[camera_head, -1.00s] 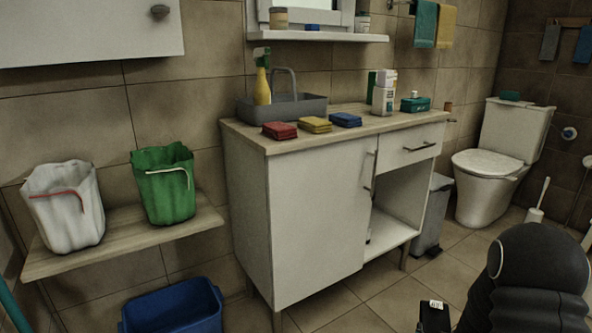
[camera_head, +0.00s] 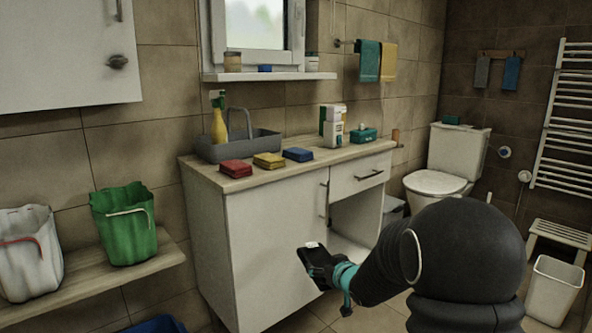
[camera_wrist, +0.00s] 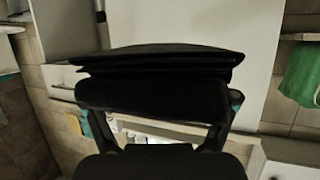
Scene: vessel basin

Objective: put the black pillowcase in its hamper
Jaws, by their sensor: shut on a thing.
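The black pillowcase (camera_head: 313,262), a folded dark bundle, is held in front of the white cabinet in the head view. It also fills the middle of the wrist view (camera_wrist: 158,62). My gripper (camera_head: 332,270) is shut on it; in the wrist view the fingers (camera_wrist: 158,100) sit at either side of the cloth. A white basket with a red handle (camera_head: 28,262) and a green basket with a pale handle (camera_head: 124,225) stand on the low shelf at left. A blue bin (camera_head: 158,326) shows only its rim at the bottom edge. Which is the pillowcase's hamper, I cannot tell.
The white cabinet (camera_head: 262,240) stands close behind my gripper. Red (camera_head: 235,169), yellow (camera_head: 269,160) and blue (camera_head: 298,154) sponges, a grey caddy (camera_head: 250,147) and bottles are on its top. The wooden shelf (camera_head: 150,262) juts out at left. A stool (camera_head: 560,236) and a pale bin (camera_head: 553,290) stand at right.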

